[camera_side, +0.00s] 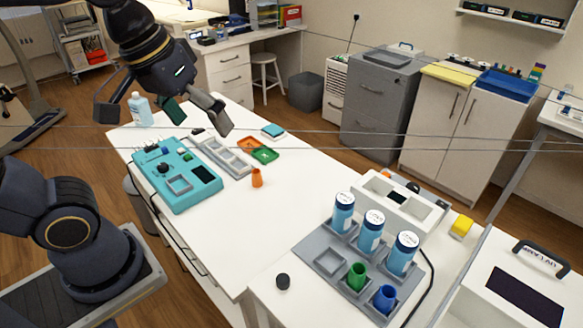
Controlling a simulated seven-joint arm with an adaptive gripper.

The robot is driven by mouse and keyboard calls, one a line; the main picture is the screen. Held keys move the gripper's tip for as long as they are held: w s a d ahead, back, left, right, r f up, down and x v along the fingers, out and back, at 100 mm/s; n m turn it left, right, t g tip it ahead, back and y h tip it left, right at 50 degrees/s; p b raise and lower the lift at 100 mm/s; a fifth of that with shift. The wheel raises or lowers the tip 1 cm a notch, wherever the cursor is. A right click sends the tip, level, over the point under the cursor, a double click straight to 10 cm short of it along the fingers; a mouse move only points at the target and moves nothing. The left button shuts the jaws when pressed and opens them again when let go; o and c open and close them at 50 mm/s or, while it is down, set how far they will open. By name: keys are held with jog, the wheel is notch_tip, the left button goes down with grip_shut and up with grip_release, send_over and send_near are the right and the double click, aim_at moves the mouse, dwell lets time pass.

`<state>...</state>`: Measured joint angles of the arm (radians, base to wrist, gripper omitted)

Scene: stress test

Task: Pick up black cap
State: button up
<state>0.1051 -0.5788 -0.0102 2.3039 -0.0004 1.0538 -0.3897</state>
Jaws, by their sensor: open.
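A small round black cap (282,281) lies on the white table at the front, just left of the grey rack. Nothing covers it. My gripper (194,117) is open and empty, its fingers spread above the far part of the table, over the teal device and grey tray. It is well apart from the cap, up and to the left of it in the picture.
A grey rack (307,262) holds blue bottles with white lids and green and blue cups. A teal device (205,197), grey tray (241,168) and orange cup (257,178) stand farther back. A white device (436,224) is behind the rack. The middle of the table is clear.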

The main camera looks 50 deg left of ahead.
jog(key=s+a+f+m, duration=0.1)
jog(key=s+a+f+m+t, duration=0.1)
jog(key=m, duration=0.1)
jog(key=shift+a+f, duration=0.25)
jog(key=shift+f, duration=0.05)
jog(key=c, duration=0.8)
